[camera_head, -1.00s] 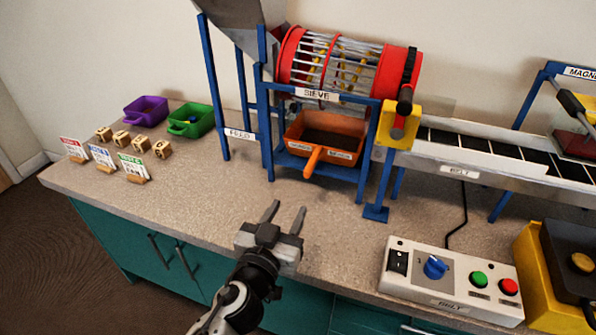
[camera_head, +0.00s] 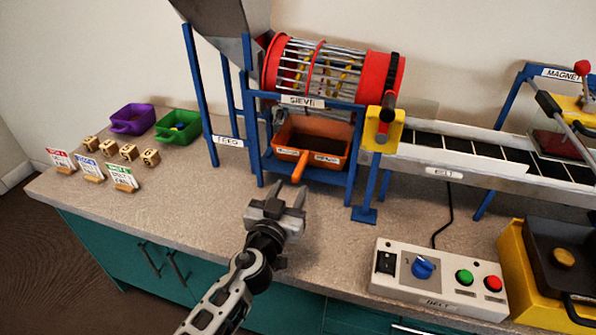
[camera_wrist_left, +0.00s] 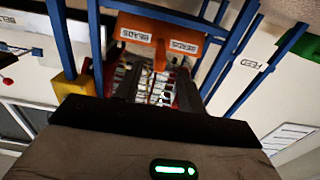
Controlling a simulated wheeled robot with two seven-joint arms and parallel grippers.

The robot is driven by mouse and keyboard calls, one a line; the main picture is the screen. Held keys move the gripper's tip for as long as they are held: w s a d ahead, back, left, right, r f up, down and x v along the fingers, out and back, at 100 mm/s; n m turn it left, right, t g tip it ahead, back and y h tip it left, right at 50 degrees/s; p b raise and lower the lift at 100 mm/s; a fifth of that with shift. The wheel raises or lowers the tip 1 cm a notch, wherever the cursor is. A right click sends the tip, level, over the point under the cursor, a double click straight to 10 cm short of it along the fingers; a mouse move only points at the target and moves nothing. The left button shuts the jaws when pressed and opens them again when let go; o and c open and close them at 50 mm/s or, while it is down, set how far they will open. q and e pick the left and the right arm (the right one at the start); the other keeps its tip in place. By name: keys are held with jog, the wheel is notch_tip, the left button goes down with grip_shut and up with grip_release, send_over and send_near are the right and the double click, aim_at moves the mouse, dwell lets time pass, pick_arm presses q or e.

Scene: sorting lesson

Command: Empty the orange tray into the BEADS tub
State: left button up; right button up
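The orange tray (camera_head: 341,136) sits in the blue frame under the sieve drum, its handle (camera_head: 301,170) pointing towards me. Its front labels read BEADS in the left wrist view (camera_wrist_left: 160,29). Its inside looks dark, and I cannot tell what it holds. My left gripper (camera_head: 288,190) is open and empty just in front of the handle, apart from it as far as I can tell. Its dark fingers also show in the left wrist view (camera_wrist_left: 155,85). I see no tub that I can read as BEADS. My right gripper is out of view.
A purple tub (camera_head: 133,117) and a green tub (camera_head: 180,126) stand at the back left, behind letter blocks (camera_head: 128,151) and cards (camera_head: 90,169). Blue frame legs flank the tray. A control box (camera_head: 437,275) stands at front right.

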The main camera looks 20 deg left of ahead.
aim_at(294, 181)
pick_arm(q)
jog(key=w+b, duration=0.1)
jog(key=w, duration=0.3)
jog(key=shift+w+d, duration=0.1)
jog(key=shift+w, duration=0.8)
jog(key=shift+w+b, duration=0.35)
jog(key=shift+w, duration=0.15)
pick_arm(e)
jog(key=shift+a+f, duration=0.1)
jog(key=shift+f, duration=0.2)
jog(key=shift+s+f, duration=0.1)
pick_arm(q)
grip_shut()
jog(key=shift+r, duration=0.15)
